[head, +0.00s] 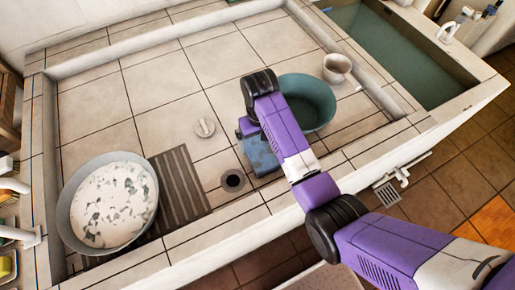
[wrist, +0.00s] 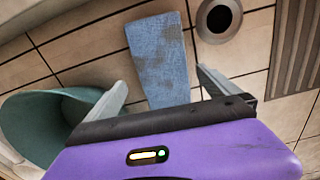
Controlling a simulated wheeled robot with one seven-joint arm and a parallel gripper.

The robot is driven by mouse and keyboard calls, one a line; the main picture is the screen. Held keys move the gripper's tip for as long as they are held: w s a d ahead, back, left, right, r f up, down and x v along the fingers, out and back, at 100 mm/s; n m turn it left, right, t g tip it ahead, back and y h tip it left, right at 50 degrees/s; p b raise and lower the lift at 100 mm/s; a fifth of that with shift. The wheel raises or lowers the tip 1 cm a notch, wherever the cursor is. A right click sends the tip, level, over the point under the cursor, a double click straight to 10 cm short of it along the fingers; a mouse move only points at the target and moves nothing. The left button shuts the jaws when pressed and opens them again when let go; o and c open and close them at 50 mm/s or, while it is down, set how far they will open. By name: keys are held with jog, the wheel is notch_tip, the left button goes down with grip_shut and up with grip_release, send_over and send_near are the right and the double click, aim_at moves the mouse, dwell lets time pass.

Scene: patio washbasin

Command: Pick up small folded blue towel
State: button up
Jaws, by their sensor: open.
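The small folded blue towel (wrist: 158,58) lies flat on the tiled basin floor, with darker stains on it. In the head view the towel (head: 261,157) is partly covered by my arm. My gripper (wrist: 160,78) is open in the wrist view, its two fingers spread wide. The towel shows between and beyond the fingertips, and the gap between the fingers is empty. In the head view the fingers are hidden behind my arm's end, above the towel. I cannot tell the exact height.
A teal bowl (head: 307,100) stands right beside the towel and close to one finger. A drain hole (head: 232,181) and a slatted mat (head: 180,190) lie left.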

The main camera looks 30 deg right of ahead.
aim_at(259, 148)
jog(key=f, duration=0.5)
jog(key=shift+s+a+p, duration=0.2)
jog(key=shift+p, duration=0.15)
jog(key=c, duration=1.5)
